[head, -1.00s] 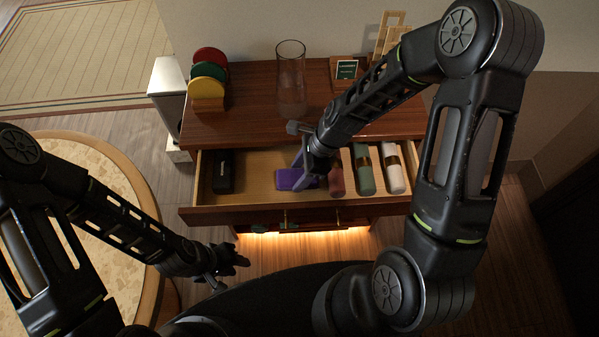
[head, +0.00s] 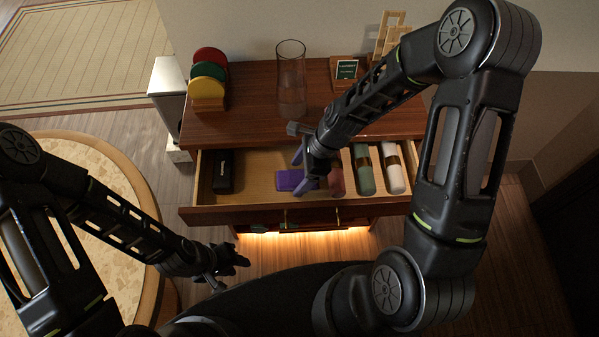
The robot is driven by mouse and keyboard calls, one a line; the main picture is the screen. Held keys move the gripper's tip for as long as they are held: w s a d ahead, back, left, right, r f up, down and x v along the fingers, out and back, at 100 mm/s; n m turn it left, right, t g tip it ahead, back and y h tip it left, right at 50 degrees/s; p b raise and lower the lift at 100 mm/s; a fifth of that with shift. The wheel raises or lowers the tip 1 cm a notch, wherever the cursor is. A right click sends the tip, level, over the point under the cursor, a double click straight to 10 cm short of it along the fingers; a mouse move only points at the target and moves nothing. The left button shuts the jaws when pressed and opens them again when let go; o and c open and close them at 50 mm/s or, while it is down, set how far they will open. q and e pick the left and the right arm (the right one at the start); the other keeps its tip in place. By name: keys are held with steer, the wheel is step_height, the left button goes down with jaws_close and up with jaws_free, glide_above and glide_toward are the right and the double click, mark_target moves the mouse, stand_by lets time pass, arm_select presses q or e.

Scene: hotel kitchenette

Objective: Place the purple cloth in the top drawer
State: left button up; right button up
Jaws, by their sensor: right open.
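The purple cloth (head: 289,180) lies folded inside the open top drawer (head: 255,206), left of the middle. My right gripper (head: 303,172) is over the drawer with its fingers apart, beside and partly over the cloth's right side. The fingers are purplish, so the exact border with the cloth is hard to see. The arm hides part of the drawer. My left gripper (head: 222,275) is low in front of the cabinet, left of the middle, away from the cloth; its fingers are too dark and small to judge.
The drawer also holds a black case (head: 223,172), a reddish roll (head: 337,180), a green roll (head: 364,170) and a white roll (head: 393,168). A glass vase (head: 291,80) and colored discs (head: 208,78) stand on the cabinet top. A round table (head: 100,150) is at left.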

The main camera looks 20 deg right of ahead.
steer(key=v, duration=1.2)
steer(key=shift+s, duration=0.1)
